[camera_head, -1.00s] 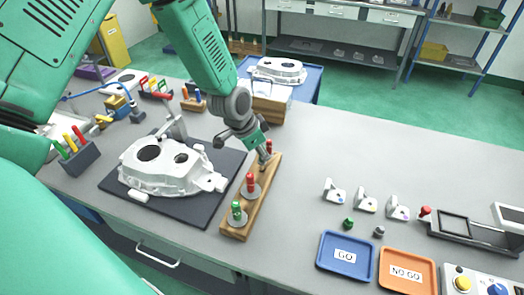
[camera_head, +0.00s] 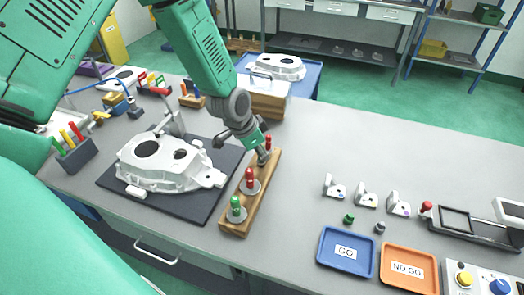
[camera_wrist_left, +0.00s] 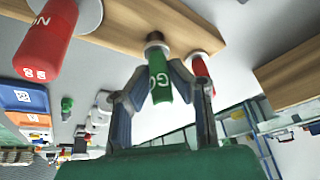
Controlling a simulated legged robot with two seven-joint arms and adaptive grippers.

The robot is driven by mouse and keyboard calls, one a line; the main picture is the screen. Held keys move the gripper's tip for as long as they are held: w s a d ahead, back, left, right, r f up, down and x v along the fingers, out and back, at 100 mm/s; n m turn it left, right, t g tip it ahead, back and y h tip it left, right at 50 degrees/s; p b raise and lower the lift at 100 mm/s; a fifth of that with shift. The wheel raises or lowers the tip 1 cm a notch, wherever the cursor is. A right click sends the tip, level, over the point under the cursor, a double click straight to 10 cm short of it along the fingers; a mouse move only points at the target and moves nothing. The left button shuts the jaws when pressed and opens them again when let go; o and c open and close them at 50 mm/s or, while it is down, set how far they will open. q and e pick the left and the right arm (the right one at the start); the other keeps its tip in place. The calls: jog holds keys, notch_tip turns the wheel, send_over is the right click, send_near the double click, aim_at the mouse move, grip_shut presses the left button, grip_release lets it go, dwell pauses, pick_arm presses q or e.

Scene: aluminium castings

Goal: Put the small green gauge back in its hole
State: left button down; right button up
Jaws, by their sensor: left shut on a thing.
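My left gripper (camera_head: 263,158) is at the far end of the wooden gauge rack (camera_head: 240,228), fingers pointing down. In the left wrist view it is shut on the small green gauge (camera_wrist_left: 159,77), marked "GO", whose grey metal end meets the wooden rack (camera_wrist_left: 120,22). I cannot tell how deep that end sits in its hole. A small red gauge (camera_head: 268,142) is right beside the gripper; it also shows in the wrist view (camera_wrist_left: 199,72). A larger red gauge (camera_head: 250,180) and a larger green gauge (camera_head: 236,208) stand nearer on the rack. My right gripper is not in view.
A white casting (camera_head: 165,163) lies on a dark mat (camera_head: 200,208) left of the rack. A blue GO tray (camera_head: 335,262), an orange NO GO tray (camera_head: 398,284) and several small brackets (camera_head: 366,197) are at right. The table between is clear.

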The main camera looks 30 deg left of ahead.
pick_arm(q)
jog(key=shift+f+b, duration=0.4)
jog(key=shift+f, duration=0.4)
jog(key=c, duration=1.4)
grip_release()
jog(key=shift+r, duration=0.25)
jog(key=v, duration=1.1)
jog(key=shift+a+r, duration=0.15)
jog(key=shift+r, duration=0.05)
jog(key=shift+s, duration=0.1)
